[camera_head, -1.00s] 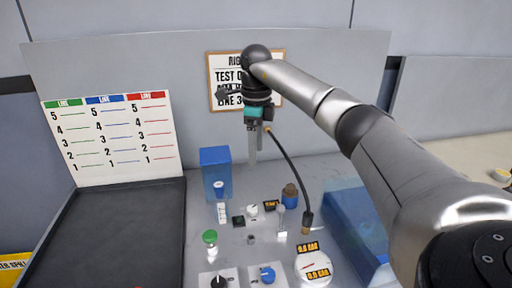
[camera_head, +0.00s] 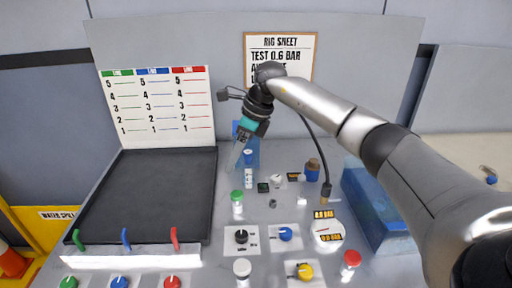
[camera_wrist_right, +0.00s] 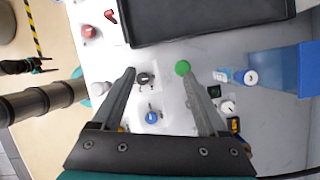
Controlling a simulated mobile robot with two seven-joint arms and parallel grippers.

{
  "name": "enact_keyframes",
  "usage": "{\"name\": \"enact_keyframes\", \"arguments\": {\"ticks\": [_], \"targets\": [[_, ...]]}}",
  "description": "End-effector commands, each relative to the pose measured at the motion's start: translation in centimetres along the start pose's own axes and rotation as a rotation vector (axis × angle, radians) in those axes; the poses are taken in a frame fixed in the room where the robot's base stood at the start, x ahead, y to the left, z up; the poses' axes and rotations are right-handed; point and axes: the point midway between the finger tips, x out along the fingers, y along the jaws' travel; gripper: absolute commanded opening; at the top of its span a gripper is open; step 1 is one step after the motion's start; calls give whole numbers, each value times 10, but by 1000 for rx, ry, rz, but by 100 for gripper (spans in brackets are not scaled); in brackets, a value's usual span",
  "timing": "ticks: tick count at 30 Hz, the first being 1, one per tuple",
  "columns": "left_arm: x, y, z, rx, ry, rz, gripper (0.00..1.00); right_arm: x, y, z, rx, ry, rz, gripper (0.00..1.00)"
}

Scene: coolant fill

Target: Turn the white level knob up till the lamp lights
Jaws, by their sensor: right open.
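The white level knob (camera_head: 278,181) is on the grey panel beside a small amber display (camera_head: 293,177). It also shows in the right wrist view (camera_wrist_right: 228,107), to the right of the fingers. A small dark green-black square (camera_head: 263,187) is next to it; I cannot tell whether this is the lamp or whether it is lit. My right gripper (camera_head: 234,163) is open and empty, tilted, above the panel and left of the knob. In the right wrist view its fingers (camera_wrist_right: 158,74) are wide apart. A dark gripper, seemingly my left (camera_wrist_right: 42,66), shows small at the left edge there.
A dark tray (camera_head: 150,195) is at left, with bare surface.

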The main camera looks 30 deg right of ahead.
Motion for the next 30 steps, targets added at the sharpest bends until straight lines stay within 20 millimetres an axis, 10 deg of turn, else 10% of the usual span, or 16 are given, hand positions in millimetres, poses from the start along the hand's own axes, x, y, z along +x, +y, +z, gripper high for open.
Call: {"name": "enact_keyframes", "arguments": {"ticks": [30], "targets": [[0,2,-3,-1,5,3,76,31,40,43,-11,-184,91,76]]}}
